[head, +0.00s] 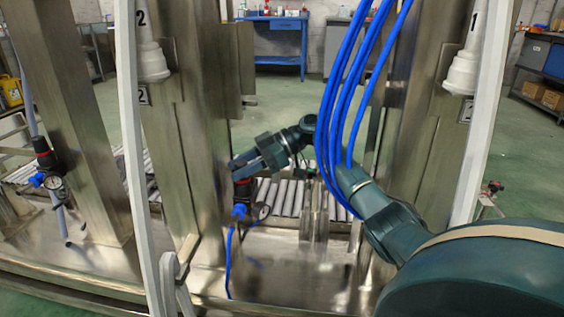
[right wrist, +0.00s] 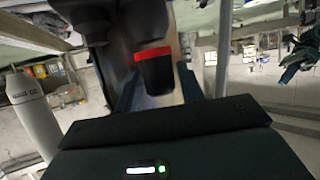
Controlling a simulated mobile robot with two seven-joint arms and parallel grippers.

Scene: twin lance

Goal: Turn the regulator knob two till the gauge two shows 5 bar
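A regulator (head: 241,191) with a black body and a red ring stands at the foot of the middle steel post, with a blue fitting below. Its small round gauge (head: 262,211) faces me, but the reading is too small to tell. My right gripper (head: 242,162) is at the top of this regulator. In the right wrist view, the black knob (right wrist: 157,76) with its red ring lies between the fingers of my right gripper (right wrist: 157,85), with gaps visible on both sides. The fingers look open around it. My left gripper is out of view.
Another regulator (head: 44,158) with a gauge (head: 53,182) stands at the far left. White lances marked 2 (head: 150,60) and 1 (head: 466,70) hang at the posts. Blue hoses (head: 345,90) hang in front of my right arm. A roller conveyor (head: 290,197) lies behind.

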